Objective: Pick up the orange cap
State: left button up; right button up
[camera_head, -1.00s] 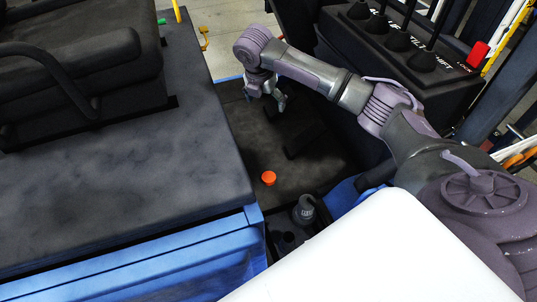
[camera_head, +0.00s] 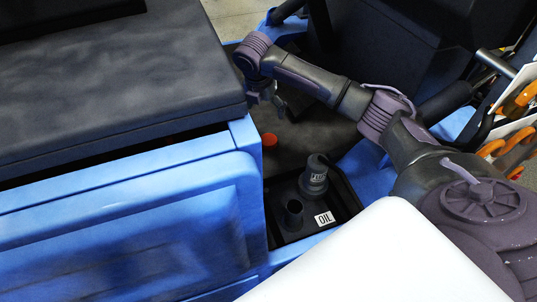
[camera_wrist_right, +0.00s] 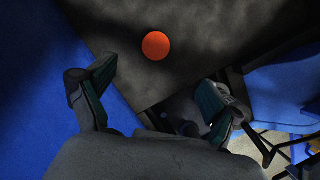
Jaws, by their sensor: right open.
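The orange cap (camera_head: 270,141) sits on the dark floor panel (camera_head: 310,139) of the recess, beside the blue body panel. In the right wrist view the cap (camera_wrist_right: 156,46) shows as an orange disc on the dark surface, above and between the fingers. My right gripper (camera_head: 266,100) is just above and behind the cap in the head view. In the right wrist view its two fingers (camera_wrist_right: 155,92) are spread wide with nothing between them. The cap is apart from both fingers. My left gripper is not in view.
A black tray with an oil label (camera_head: 324,218), an open filler neck (camera_head: 293,213) and a capped bottle-like neck (camera_head: 316,172) lies nearer than the cap. A blue body (camera_head: 120,215) with a dark top walls the left side.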

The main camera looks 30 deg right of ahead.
notch_tip(320, 180, down, 2)
jog(key=f+b, duration=0.1)
jog(key=b, duration=0.2)
send_over(268, 140)
jog(key=s, duration=0.1)
jog(key=f, duration=0.3)
jog(key=a+f, duration=0.1)
jog(key=f, duration=0.1)
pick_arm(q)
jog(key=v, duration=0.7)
pick_arm(e)
jog(key=x, duration=0.2)
jog(key=shift+d+f, duration=0.15)
jog(key=shift+f, duration=0.1)
jog(key=b+x, duration=0.2)
jog(key=x, duration=0.1)
jog(key=shift+a+f, duration=0.2)
jog(key=shift+a, duration=0.2)
jog(key=shift+x, duration=0.9)
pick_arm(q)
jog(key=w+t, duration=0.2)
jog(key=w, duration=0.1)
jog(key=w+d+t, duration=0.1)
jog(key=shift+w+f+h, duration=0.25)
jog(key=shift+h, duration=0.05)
pick_arm(e)
jog(key=shift+f, duration=0.1)
jog(key=c, duration=1)
